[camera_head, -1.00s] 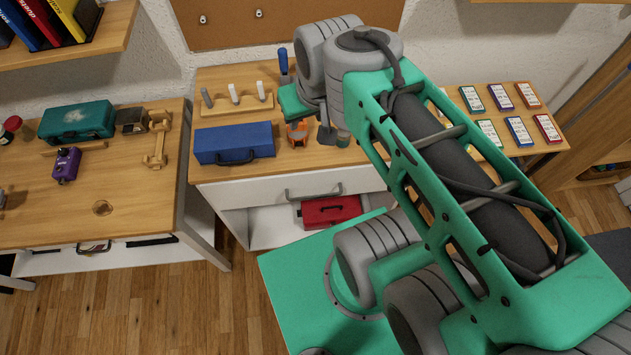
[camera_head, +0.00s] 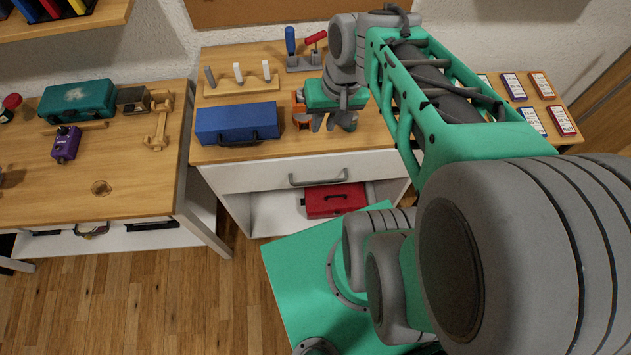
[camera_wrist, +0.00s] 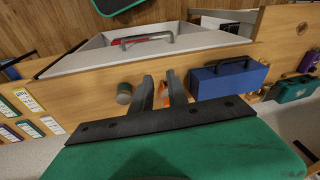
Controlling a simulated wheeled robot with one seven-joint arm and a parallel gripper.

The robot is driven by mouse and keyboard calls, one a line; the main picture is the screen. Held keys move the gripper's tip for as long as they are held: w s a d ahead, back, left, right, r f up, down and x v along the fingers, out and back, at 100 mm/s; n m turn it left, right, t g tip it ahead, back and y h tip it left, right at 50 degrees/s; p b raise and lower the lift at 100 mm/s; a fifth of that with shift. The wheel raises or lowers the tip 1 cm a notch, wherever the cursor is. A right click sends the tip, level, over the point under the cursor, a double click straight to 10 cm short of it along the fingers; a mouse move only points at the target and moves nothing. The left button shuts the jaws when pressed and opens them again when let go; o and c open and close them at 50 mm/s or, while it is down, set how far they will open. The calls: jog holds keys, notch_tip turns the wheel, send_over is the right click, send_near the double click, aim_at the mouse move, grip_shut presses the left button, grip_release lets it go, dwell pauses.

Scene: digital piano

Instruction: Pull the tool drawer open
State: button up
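The tool drawer (camera_head: 270,177) is a white front under the wooden worktop, and it looks shut. Its grey bar handle (camera_head: 318,178) is in the middle of the front. In the wrist view the handle (camera_wrist: 147,40) lies beyond the worktop edge, ahead of the fingers. My gripper (camera_head: 331,124) hangs over the worktop, behind and above the handle and apart from it. Its two dark fingers (camera_wrist: 160,75) show a gap with nothing held between them. An orange object (camera_wrist: 178,93) shows behind and beside one finger.
A blue toolbox (camera_head: 236,122) stands left of my gripper. A small round container (camera_wrist: 124,93) stands beside the fingers in the wrist view. A red toolbox (camera_head: 335,200) sits on the open shelf below the drawer. A second workbench (camera_head: 125,195) is at the left.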

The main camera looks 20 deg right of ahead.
jog(key=s+d+f+m+y+b, duration=0.2)
jog(key=f+m+y+b, duration=0.15)
jog(key=f, duration=0.65)
jog(key=s+d+f+m+y+b, duration=0.1)
jog(key=d+f+m+y+b, duration=0.2)
jog(key=f, duration=0.7)
jog(key=m+t+y+b, duration=0.5)
jog(key=t+b, duration=0.2)
send_near(320, 181)
jog(key=x, duration=0.3)
jog(key=shift+f, duration=0.25)
jog(key=x, duration=0.7)
jog(key=shift+f, duration=0.1)
jog(key=shift+c, duration=0.4)
grip_shut()
